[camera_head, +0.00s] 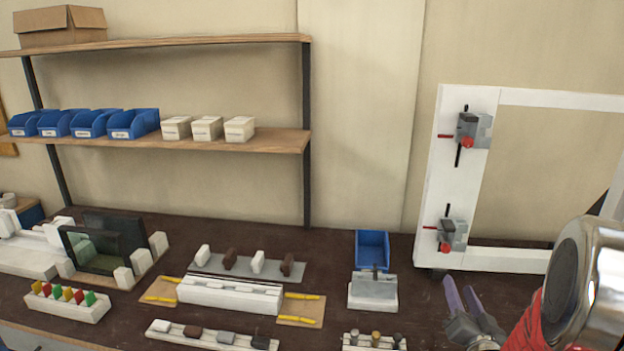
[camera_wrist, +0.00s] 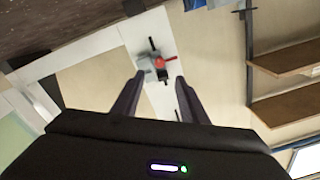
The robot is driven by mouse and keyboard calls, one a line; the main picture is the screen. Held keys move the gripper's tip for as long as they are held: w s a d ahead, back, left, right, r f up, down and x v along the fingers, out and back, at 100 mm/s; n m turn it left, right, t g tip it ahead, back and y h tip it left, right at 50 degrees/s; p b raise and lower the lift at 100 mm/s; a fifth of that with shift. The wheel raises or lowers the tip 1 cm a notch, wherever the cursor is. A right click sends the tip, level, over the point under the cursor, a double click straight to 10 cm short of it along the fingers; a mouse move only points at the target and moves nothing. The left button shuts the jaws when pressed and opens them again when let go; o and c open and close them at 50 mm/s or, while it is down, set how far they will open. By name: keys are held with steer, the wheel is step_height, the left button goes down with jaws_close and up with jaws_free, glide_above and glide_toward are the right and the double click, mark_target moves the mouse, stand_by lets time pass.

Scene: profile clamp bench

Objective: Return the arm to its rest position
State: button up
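My gripper (camera_head: 469,302) is at the lower right of the head view, above the dark bench and in front of the white frame. Its two purple-grey fingers stand apart with nothing between them. In the wrist view the fingers (camera_wrist: 157,95) are also spread and empty. Beyond them a clamp with a red knob (camera_wrist: 160,62) sits on the white frame, apart from the fingers. My silver and red arm covers the lower right of the head view.
The white frame (camera_head: 433,180) carries an upper clamp (camera_head: 474,130) and a lower clamp (camera_head: 451,234). A blue bin (camera_head: 372,250) and a grey-white block (camera_head: 373,291) stand left of my gripper. Shelves (camera_head: 220,139) hold blue bins and white boxes. Fixtures crowd the bench's left.

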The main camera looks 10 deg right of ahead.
steer(key=s+a+r+n+g+y, duration=0.1)
steer(key=s+a+r+n+g, duration=0.15)
steer(key=a, duration=0.35)
steer(key=s+a+r+n+g, duration=0.1)
steer(key=a+r+g, duration=0.1)
steer(key=a+g, duration=0.25)
steer(key=s+a+r+n+g+y, duration=0.1)
steer(key=s+a+n+g, duration=0.1)
steer(key=s+a, duration=0.5)
steer(key=s+a+r+n+g+y, duration=0.1)
steer(key=s+a+n+g+y, duration=0.1)
steer(key=s+a, duration=0.5)
steer(key=s+g, duration=0.1)
steer(key=s, duration=0.4)
steer(key=shift+s+a, duration=0.15)
steer(key=shift+a, duration=0.1)
steer(key=shift+n, duration=0.25)
